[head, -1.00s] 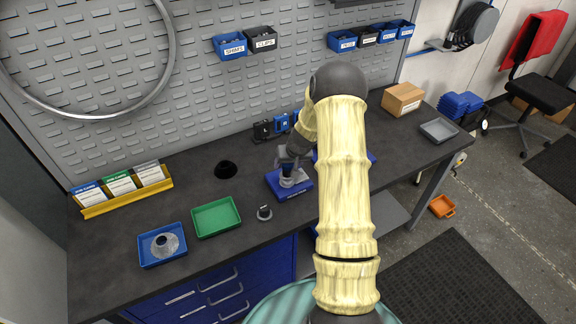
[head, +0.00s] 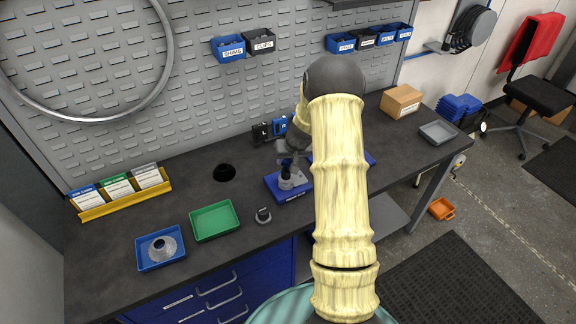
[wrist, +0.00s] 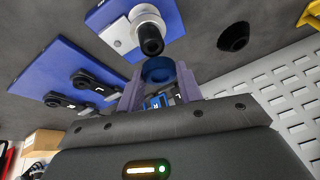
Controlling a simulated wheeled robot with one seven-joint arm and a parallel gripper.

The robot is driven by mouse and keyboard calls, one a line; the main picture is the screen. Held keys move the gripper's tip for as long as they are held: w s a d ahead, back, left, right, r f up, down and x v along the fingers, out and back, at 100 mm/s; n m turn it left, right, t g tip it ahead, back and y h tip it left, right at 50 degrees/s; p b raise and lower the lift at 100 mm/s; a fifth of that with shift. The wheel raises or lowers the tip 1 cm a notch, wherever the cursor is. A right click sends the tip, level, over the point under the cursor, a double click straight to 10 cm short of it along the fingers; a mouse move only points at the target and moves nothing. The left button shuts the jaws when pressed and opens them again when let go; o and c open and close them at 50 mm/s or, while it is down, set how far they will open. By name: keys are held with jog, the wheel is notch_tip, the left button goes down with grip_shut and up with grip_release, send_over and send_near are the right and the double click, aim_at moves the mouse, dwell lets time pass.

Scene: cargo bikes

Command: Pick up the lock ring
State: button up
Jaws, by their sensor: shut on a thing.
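My gripper (wrist: 160,82) is shut on a blue ring, which I take to be the lock ring (wrist: 157,70); its two grey-purple fingers grip it from both sides. In the wrist view the ring is close to the black-tipped post (wrist: 150,38) of a grey fixture on a blue base plate (wrist: 108,14). The ring looks clear of the post tip, though the exact gap is hard to tell. In the head view my gripper (head: 289,158) is just above that fixture (head: 289,179), and the ring is too small to make out there.
A green tray (head: 214,221), a blue tray (head: 138,256) holding a grey flanged part (head: 163,248), a small knob-like part (head: 263,215) and a black round piece (head: 224,172) are on the bench. A cardboard box (head: 401,100) is at the right. Free bench lies left of the fixture.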

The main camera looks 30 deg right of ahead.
aim_at(287, 161)
notch_tip(287, 161, up, 7)
jog(key=shift+f+b, duration=0.1)
jog(key=shift+b, duration=0.6)
